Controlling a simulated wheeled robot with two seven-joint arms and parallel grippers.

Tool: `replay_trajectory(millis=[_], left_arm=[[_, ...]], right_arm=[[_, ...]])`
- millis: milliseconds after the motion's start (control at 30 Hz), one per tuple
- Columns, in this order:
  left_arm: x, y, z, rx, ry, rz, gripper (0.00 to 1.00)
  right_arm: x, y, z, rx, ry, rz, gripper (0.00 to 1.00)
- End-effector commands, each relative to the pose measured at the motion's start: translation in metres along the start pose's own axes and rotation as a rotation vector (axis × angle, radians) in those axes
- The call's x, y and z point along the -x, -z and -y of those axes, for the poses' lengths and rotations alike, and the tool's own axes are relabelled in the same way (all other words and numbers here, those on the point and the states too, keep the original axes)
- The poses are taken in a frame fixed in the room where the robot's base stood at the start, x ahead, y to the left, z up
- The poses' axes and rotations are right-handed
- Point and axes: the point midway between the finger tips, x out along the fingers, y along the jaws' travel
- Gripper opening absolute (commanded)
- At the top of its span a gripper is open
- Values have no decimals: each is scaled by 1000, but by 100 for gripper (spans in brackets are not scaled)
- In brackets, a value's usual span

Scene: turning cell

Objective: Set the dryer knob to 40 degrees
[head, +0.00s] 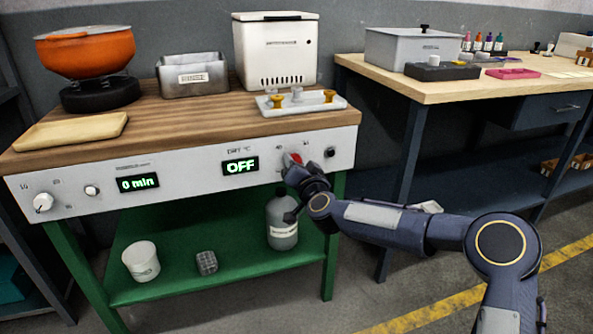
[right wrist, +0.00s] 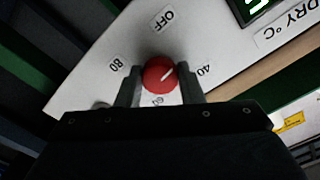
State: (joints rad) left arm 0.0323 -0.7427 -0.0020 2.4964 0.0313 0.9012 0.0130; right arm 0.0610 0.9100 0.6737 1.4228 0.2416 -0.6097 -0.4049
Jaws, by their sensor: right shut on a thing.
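The red dryer knob (head: 294,158) is on the white front panel, right of the green dryer display (head: 241,166), which reads OFF. In the right wrist view the knob (right wrist: 159,76) has a white pointer line aimed up and right, between the OFF mark (right wrist: 163,20) and the 40 mark (right wrist: 204,70). Marks for 60 and 80 are below and left of it. My right gripper (right wrist: 160,88) is shut on the knob, one finger on each side. In the head view my right gripper (head: 294,174) partly covers the knob. My left gripper is not in view.
A black button (head: 330,152) is right of the knob. At the panel's left are a white knob (head: 43,202) and a display (head: 138,183) reading 0 min. A grey bottle (head: 282,222) stands on the green shelf below my right gripper.

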Motion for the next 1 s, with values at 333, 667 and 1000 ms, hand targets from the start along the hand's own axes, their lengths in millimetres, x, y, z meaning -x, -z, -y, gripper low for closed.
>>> replay_trajectory(millis=[333,667,1000], left_arm=[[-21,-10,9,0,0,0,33],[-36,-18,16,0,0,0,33],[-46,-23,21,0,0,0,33]], right_arm=[[0,-2,-2,-329,0,-1,11],[0,-2,0,-630,0,0,11],[0,-1,0,-847,0,0,11]])
